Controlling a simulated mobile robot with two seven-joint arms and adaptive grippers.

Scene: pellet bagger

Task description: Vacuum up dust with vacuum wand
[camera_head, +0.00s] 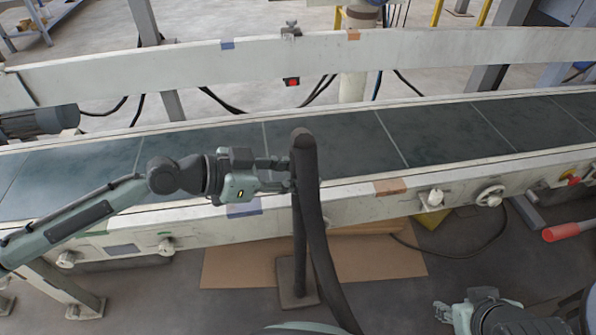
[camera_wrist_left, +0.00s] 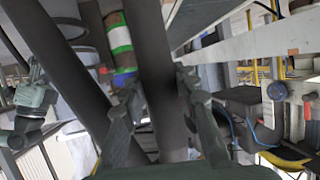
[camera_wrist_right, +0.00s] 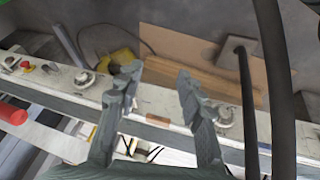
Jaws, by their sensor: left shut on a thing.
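The vacuum wand (camera_head: 305,160) is a dark upright tube with a thick hose (camera_head: 322,260) curving down, at the conveyor's near edge. My left gripper (camera_head: 285,172) is shut on it from the left. In the left wrist view the dark tube (camera_wrist_left: 152,60) runs between the fingers. A slim post behind the hose rises from a floor plate (camera_head: 290,290); whether the wand still rests on it is unclear. My right gripper (camera_head: 443,311) is low at the right; in the right wrist view it is open and empty (camera_wrist_right: 157,75). The belt (camera_head: 340,140) has faint paler, dusty-looking patches.
A pale rail (camera_head: 130,225) with knobs and a handwheel (camera_head: 490,196) runs along the belt's near side. Another rail (camera_head: 180,67) bounds the far side. Flat cardboard (camera_head: 380,258) lies on the floor. A red-handled bar (camera_head: 562,232) stands at the right.

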